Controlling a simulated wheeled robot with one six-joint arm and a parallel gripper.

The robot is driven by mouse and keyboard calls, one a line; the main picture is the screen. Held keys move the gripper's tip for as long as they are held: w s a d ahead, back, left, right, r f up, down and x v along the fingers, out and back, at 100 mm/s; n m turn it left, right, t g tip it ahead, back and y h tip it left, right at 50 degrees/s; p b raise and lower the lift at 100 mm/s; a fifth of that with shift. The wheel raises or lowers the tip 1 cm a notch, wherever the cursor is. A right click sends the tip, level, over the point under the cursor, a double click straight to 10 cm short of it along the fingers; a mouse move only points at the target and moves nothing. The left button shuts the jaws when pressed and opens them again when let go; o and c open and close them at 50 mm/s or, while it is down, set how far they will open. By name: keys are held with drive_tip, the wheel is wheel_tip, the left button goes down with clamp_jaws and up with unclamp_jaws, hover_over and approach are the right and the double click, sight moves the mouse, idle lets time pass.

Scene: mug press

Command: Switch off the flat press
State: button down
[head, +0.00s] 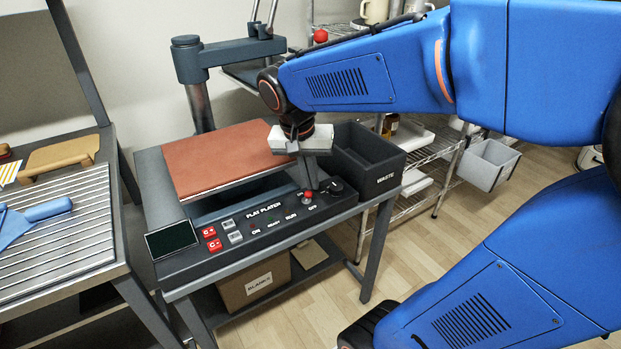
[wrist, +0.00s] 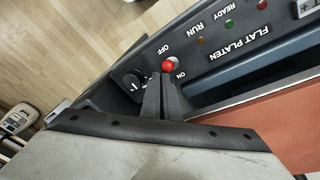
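The flat press has a brown-red platen (head: 225,158) and a dark control panel (head: 245,237) marked FLAT PLATEN along its front. A small red-knobbed switch (head: 308,195) sits at the panel's right end; in the wrist view its red knob (wrist: 168,65) lies between the words ON and OFF. My gripper (head: 311,183) points down just above the switch. In the wrist view its two dark fingers (wrist: 163,88) are together, with their tips right beside the red knob. I cannot tell whether they touch it.
A black dial (wrist: 131,80) is close beside the switch. The black WASTE bin (head: 385,172) stands right of the platen, near my gripper. A wire shelf (head: 432,165) is behind. A grooved table (head: 60,235) with a blue scraper (head: 45,209) is at left.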

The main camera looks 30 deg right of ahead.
drive_tip(key=shift+a, duration=0.1)
drive_tip(key=v, duration=1.7)
drive_tip(key=shift+r, duration=0.15)
drive_tip(key=s+f+n+t+y, duration=0.1)
drive_tip(key=s+f+n, duration=0.3)
drive_tip(key=f, duration=0.5)
drive_tip(key=s+f+n+t+y, duration=0.1)
drive_tip(key=s+f+n+t, duration=0.2)
drive_tip(key=s+f, duration=0.3)
wheel_tip(320, 180, down, 4)
drive_tip(key=shift+s+a+f+n+y, duration=0.15)
drive_tip(key=shift+s+n+y, duration=0.25)
drive_tip(key=shift+n, duration=0.5)
